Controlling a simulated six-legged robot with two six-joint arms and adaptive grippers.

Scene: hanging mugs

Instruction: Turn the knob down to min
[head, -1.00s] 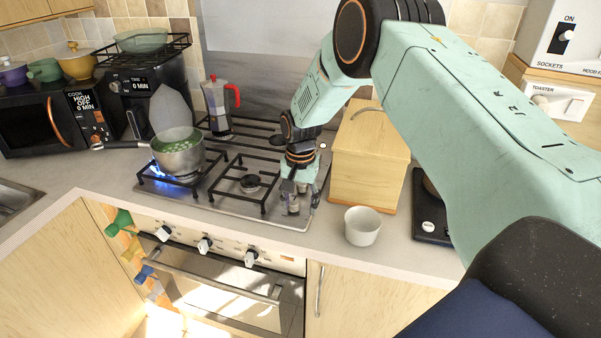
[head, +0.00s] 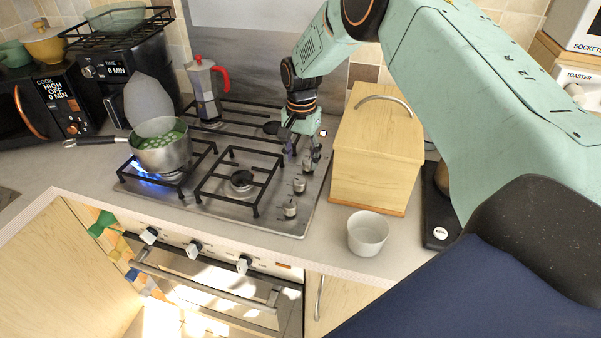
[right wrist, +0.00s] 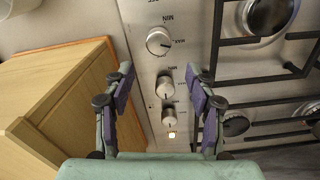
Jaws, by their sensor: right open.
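Silver knobs stand in a row along the right side of the steel hob. In the head view they are a front knob (head: 290,208), a middle knob (head: 299,185) and a rear knob (head: 308,164). My right gripper (head: 300,155) is open, pointing down near the rear knob. In the right wrist view my right gripper (right wrist: 160,72) has its fingers apart on either side of the row, holding nothing. A large knob (right wrist: 158,41) lies beyond the fingertips, with MIN and MAX marks. Two more knobs (right wrist: 165,86) (right wrist: 168,115) show between the fingers. My left gripper is out of view.
A pot (head: 162,150) with green contents sits over a blue flame at the hob's left. A moka pot (head: 205,95) stands behind. A wooden bread box (head: 375,150) is close to the right of the knobs, with a white cup (head: 367,233) in front of it.

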